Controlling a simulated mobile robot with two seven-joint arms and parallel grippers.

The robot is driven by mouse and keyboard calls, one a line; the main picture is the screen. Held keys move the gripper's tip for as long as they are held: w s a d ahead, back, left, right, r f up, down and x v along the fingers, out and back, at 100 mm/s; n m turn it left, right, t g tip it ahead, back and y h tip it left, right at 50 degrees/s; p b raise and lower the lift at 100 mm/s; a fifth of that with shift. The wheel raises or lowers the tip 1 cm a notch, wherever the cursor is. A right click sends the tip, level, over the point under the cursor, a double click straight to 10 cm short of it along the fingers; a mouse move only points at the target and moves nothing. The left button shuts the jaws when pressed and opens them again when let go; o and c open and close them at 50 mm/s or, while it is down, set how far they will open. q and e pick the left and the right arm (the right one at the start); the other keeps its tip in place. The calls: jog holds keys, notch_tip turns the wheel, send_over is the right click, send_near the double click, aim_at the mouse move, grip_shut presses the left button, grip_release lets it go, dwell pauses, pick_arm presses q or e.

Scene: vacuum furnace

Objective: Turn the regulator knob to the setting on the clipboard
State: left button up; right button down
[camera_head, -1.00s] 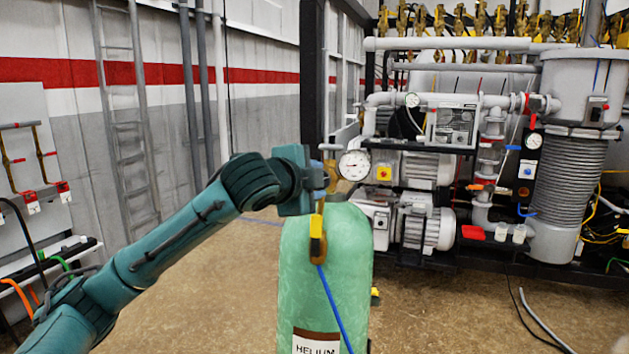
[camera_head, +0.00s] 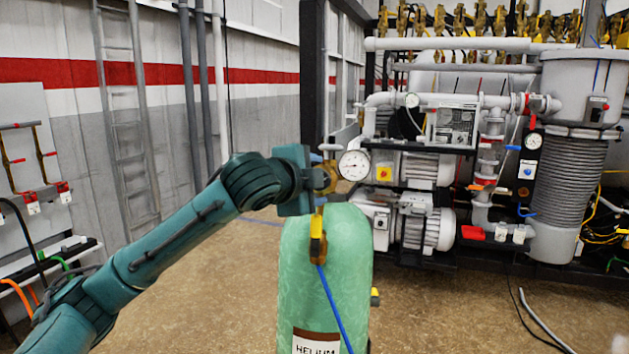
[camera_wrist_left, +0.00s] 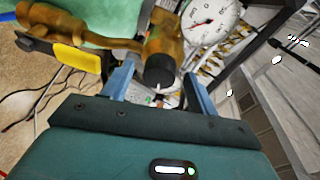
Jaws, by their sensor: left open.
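The regulator is a brass body (camera_wrist_left: 165,38) with a black knob (camera_wrist_left: 160,72) in the left wrist view. It sits at the top of a green helium cylinder (camera_head: 325,265). My left gripper (camera_wrist_left: 158,86) is open, with one blue finger on each side of the knob and visible gaps between. In the head view my left gripper (camera_head: 322,176) is at the regulator, which it partly hides. The white round gauge (camera_head: 354,165) is just right of it; its dial with a red needle also shows in the wrist view (camera_wrist_left: 210,20). I cannot make out a clipboard. My right gripper is not in view.
A yellow-handled valve (camera_head: 318,240) with a blue hose hangs on the cylinder's front. Behind stand white pumps (camera_head: 425,232) and a furnace column with grey bellows (camera_head: 570,185). A dark post (camera_head: 313,75) rises behind the cylinder. Brown floor (camera_head: 215,300) is open to the left.

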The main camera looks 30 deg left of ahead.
pick_arm(q)
jog(key=b+v, duration=0.2)
jog(key=v, duration=1.1)
jog(key=shift+f, duration=0.1)
jog(key=w+d+f+n+g+h, duration=0.1)
jog(key=w+d+f+h, duration=0.2)
jog(key=f, duration=0.4)
jog(key=w+d+f+h, duration=0.1)
jog(key=w+d+f, duration=0.25)
jog(key=f, duration=0.45)
jog(key=d+f+n+g+h, duration=0.1)
jog(key=d+f+n, duration=0.25)
jog(key=f, duration=1.15)
jog(key=s+d+f+n+g, duration=0.1)
jog(key=s+d+f+n, duration=0.2)
jog(key=s+f, duration=0.7)
jog(key=s+d+f+n+g, duration=0.1)
jog(key=s+d+f+n, duration=0.2)
jog(key=s+f, duration=0.7)
notch_tip(320, 180, down, 5)
jog(key=shift+d+f+n+g, duration=0.1)
jog(key=shift+d+n+g, duration=0.25)
jog(key=shift+d, duration=0.85)
jog(key=shift+c, duration=0.5)
